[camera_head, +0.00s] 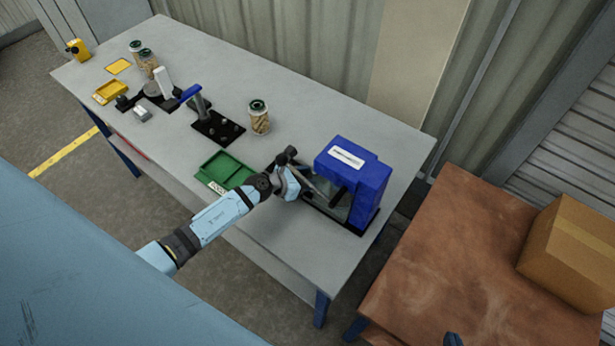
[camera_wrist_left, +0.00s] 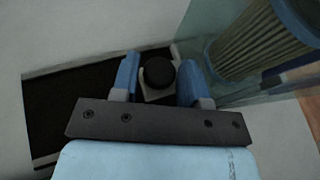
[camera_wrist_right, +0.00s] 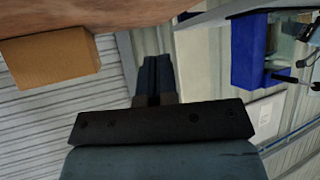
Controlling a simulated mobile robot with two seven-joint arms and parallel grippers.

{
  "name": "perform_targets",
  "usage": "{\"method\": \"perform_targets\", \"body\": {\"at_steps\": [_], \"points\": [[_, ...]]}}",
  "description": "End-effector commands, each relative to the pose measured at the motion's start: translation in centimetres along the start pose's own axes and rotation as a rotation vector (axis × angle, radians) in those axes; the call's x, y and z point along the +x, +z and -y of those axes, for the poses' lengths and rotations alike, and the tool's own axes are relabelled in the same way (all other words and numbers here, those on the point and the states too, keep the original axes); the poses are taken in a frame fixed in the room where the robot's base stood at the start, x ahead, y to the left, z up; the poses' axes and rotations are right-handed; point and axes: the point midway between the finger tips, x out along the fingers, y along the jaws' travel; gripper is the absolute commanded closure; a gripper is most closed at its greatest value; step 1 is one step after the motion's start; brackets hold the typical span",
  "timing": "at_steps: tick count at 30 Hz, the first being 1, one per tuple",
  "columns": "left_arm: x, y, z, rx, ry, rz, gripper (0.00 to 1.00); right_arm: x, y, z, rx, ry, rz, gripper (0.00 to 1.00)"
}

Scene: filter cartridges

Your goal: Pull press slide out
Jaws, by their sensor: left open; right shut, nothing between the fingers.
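The blue press (camera_head: 353,175) with a white label stands on a black base at the right end of the grey table. My left gripper (camera_head: 305,188) is at its front left side. In the left wrist view, a round black knob (camera_wrist_left: 159,73) on a pale block sits between the open fingers of my left gripper (camera_wrist_left: 160,62). I cannot tell whether either finger touches it. A pleated filter cartridge (camera_wrist_left: 262,40) stands behind a clear panel beside it. My right gripper (camera_wrist_right: 152,72) is shut and empty, away from the press.
A green tray (camera_head: 211,181), a black stand with a blue handle (camera_head: 218,127) and a jar (camera_head: 259,117) are left of the press. Yellow trays and more jars are farther left. A brown table (camera_head: 450,260) with a cardboard box (camera_head: 575,250) is at right.

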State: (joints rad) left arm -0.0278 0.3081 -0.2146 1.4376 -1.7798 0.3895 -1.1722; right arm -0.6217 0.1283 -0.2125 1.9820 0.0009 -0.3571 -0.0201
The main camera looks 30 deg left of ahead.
Motion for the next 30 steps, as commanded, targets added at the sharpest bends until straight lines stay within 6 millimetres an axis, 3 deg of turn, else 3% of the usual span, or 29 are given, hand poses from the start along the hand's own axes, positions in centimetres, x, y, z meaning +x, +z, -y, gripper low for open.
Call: {"method": "perform_targets", "body": {"at_steps": [4, 10, 14, 17, 24, 30], "points": [[0.0, 0.0, 0.0, 0.0, 0.0, 0.0, 0.59, 0.0, 0.0, 0.0, 0.0, 0.0, 0.0, 1.0], [0.0, 0.0, 0.0, 0.0, 0.0, 0.0, 1.0, 0.0, 0.0, 0.0, 0.0, 0.0, 0.0, 1.0], [-0.1, -0.2, -0.3, 0.0, 0.001, -0.001, 1.0, 0.1, 0.3, 0.0, 0.001, 0.0, 0.001, 1.0], [-0.5, -0.7, -1.7, 0.004, 0.003, -0.002, 1.0, 0.5, 1.0, 0.1, 0.002, -0.001, 0.002, 1.0], [-2.8, -2.2, -8.1, 0.006, 0.004, -0.003, 1.0, 2.6, 4.2, 0.6, 0.007, -0.015, 0.007, 1.0], [-4.3, -2.4, -11.6, 0.002, 0.002, -0.002, 1.0, 3.9, 5.6, 1.0, 0.004, -0.027, 0.008, 1.0]]}}
